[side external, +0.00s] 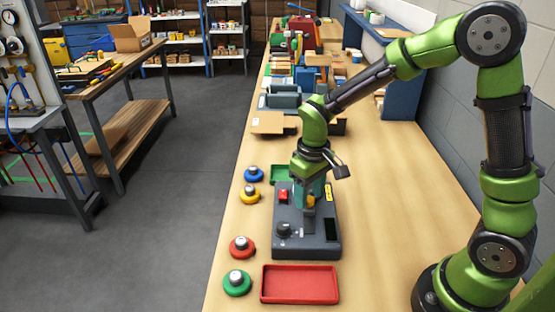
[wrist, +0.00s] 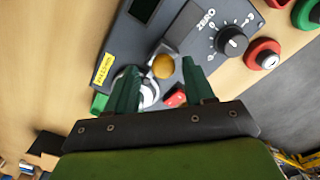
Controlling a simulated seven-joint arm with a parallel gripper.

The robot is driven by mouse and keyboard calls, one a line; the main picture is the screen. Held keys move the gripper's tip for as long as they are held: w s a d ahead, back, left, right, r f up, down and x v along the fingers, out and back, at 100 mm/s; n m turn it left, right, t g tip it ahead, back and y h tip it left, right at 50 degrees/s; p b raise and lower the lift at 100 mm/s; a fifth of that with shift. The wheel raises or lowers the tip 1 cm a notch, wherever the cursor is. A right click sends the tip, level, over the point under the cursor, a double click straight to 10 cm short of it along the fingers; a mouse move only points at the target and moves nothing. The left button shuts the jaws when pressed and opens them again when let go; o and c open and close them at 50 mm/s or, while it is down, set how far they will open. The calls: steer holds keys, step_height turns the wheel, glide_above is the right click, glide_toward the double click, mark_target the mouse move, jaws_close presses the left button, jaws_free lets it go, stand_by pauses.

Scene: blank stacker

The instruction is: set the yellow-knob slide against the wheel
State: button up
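The yellow knob (wrist: 163,67) of the slide sits on the dark grey device (side external: 306,247). It also shows in the side external view (side external: 310,201), just below my fingers. My gripper (wrist: 160,65) is open, pointing down over the device, with its dark green fingers apart on either side of the knob in the wrist view. I cannot tell whether they touch it. A silver round part (wrist: 148,93), possibly the wheel, is partly hidden behind the left finger.
The device also carries a black dial (wrist: 232,40) marked ZERO, a red button (side external: 283,196) and a dark display (side external: 332,228). A red tray (side external: 300,298) and several coloured discs with metal knobs, one blue (side external: 254,174), lie around it. Bench right of the device is clear.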

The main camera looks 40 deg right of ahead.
mark_target(309, 197)
steer(key=shift+a+r, duration=0.1)
step_height(309, 197, up, 17)
stand_by(0.6)
steer(key=s+m+t+y, duration=0.2)
steer(key=s+m+t, duration=0.2)
steer(key=s, duration=0.9)
steer(key=t, duration=0.3)
steer(key=shift+d+f, duration=0.25)
